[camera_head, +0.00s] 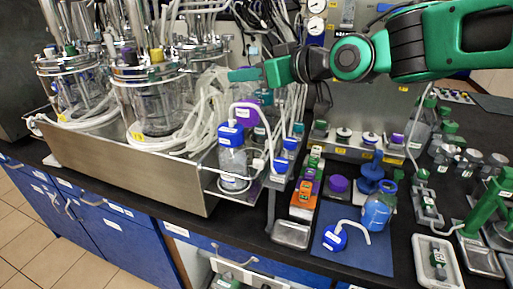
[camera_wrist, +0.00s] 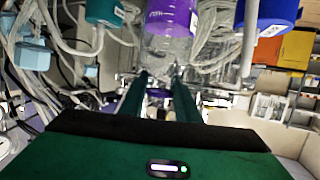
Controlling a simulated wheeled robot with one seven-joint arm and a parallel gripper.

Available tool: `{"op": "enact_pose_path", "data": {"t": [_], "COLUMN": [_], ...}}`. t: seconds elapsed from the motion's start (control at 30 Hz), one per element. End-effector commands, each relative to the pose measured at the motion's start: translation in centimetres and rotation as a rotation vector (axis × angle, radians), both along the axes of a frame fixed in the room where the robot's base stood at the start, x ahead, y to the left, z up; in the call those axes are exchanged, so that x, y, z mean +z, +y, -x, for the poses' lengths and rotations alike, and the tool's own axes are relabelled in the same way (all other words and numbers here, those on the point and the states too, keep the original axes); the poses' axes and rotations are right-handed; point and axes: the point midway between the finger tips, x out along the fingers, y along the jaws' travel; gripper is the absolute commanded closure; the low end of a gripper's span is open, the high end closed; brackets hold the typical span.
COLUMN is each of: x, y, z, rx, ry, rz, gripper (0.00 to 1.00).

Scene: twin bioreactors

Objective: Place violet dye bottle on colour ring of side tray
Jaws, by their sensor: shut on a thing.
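The violet dye bottle has a violet band with a label (camera_head: 247,112) in the head view, above and behind a blue-capped bottle. It also shows at the top middle of the wrist view (camera_wrist: 172,18), with a clear part below the violet. My gripper (camera_head: 243,74) is just above the violet part in the head view. In the wrist view its two fingers (camera_wrist: 160,82) are close together at the clear part, shut on the bottle. The side tray (camera_head: 222,190) juts from the end of the bioreactor stand, and a blue-capped bottle (camera_head: 232,160) stands on it.
Clear tubing loops beside the glass bioreactors (camera_head: 155,95) crowd the gripper's left. Another blue-capped bottle (camera_head: 285,160) stands right of the tray. A loose violet cap (camera_head: 338,184), an open blue bottle (camera_head: 376,212) and a blue mat (camera_head: 345,262) lie farther right.

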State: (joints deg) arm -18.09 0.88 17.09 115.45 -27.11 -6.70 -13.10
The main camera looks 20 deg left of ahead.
Motion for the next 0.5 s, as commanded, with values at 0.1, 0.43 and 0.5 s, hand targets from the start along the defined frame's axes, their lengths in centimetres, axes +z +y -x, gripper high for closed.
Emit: {"op": "enact_pose_path", "data": {"t": [0.1,0.43,0.5], "x": [-1.8,-6.6,-6.9], "y": [-0.1,-0.6,-0.6], "z": [-0.1,-0.4,-0.4], "rx": [-0.003,-0.009,-0.009], "ry": [0.003,0.000,0.000], "rz": [0.001,0.000,0.000], "gripper": [1.00,1.00,1.00]}}
